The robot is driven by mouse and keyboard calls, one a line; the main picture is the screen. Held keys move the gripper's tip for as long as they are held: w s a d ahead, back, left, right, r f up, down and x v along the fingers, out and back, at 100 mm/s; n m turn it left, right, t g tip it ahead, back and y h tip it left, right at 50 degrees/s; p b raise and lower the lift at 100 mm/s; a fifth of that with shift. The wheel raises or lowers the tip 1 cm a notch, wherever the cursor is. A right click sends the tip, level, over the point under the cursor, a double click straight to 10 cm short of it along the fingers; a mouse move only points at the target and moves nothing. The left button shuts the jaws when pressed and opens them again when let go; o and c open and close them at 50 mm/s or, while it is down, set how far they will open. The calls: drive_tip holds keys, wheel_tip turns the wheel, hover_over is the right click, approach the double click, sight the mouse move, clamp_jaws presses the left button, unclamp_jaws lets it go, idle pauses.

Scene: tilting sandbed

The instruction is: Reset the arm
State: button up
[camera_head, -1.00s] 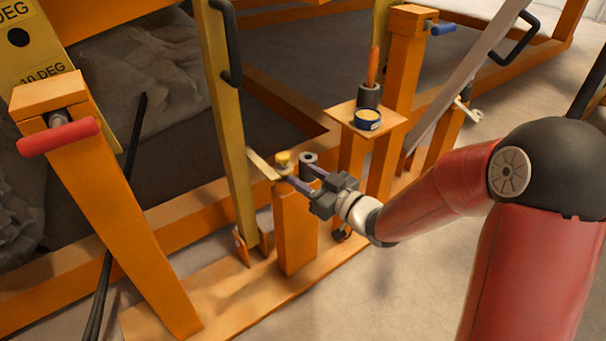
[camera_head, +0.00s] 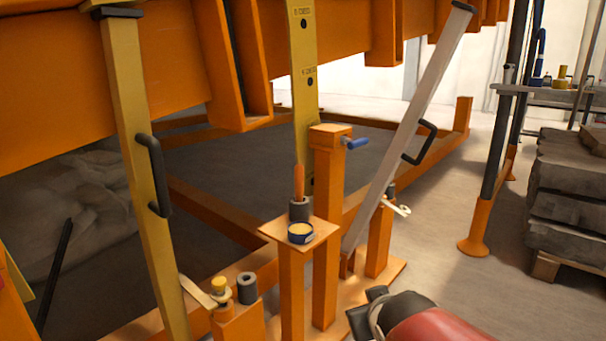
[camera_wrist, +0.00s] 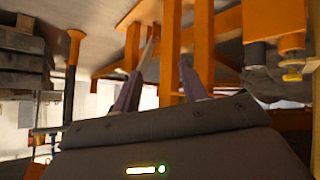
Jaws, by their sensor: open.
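My gripper shows in the wrist view (camera_wrist: 160,84) with its two purple-grey fingers spread apart and nothing between them. In the head view only its dark body (camera_head: 368,310) and part of my red arm show at the bottom edge, right of centre. The fingertips cannot be made out there. The gripper appears apart from the short orange post (camera_head: 240,326), which bears a yellow-topped knob (camera_head: 219,285) and a dark grey cylinder (camera_head: 247,287).
A slanted grey bar (camera_head: 405,130) rises behind my gripper. Stacked slabs (camera_head: 570,190) stand at right. Floor (camera_head: 470,285) right of my gripper is clear.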

drive_tip(key=s+d+m+g, duration=0.3)
drive_tip(key=s+g, duration=0.1)
drive_tip(key=s, duration=1.2)
wheel_tip(320, 180, up, 12)
drive_tip(key=p, duration=1.2)
drive_tip(key=shift+w+a+r+p, duration=0.15)
drive_tip(key=shift+w+a+p, duration=0.05)
drive_tip(key=shift+p, duration=0.15)
